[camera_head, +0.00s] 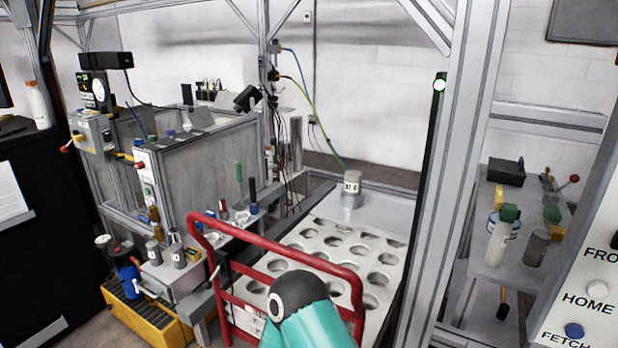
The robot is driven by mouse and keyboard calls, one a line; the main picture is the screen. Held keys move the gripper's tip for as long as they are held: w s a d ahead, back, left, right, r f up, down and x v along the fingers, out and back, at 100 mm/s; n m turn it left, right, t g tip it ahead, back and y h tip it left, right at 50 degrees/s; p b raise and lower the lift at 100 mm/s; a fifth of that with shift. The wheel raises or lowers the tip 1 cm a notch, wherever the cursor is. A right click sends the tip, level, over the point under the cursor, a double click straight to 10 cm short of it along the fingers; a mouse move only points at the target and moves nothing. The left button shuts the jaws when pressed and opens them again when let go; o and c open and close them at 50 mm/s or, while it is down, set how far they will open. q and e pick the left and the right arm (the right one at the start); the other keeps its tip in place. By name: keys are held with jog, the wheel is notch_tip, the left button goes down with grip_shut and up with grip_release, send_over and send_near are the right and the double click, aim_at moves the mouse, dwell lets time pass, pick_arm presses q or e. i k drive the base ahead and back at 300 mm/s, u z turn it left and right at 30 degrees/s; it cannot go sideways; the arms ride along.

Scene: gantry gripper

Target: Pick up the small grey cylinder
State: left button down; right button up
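Several grey cylinders show, and I cannot tell which one the task means. Two small grey cylinders, one (153,252) beside the other (179,256), stand upright on a light box at the lower left. A larger labelled grey cylinder (351,191) stands upright on the flat deck behind the perforated plate, with a cable rising from it. A dark grey cylinder (537,248) stands on the right-hand shelf. A teal arm link of mine fills the bottom centre and hides part of the plate. Neither of my grippers is in view.
A red rail frame (285,238) stands in front of the perforated plate (388,238). A metal post (450,190) separates the plate from the right-hand shelf (490,262). A yellow case (145,318) lies on the floor at lower left. A button panel (585,290) is at far right.

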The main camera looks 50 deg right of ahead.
aim_at(353, 176)
jog(key=z, duration=0.35)
jog(key=i, duration=1.15)
jog(key=z, duration=0.75)
jog(key=k, duration=0.75)
jog(key=z, duration=0.25)
jog(key=i, duration=1.15)
jog(key=u, duration=0.1)
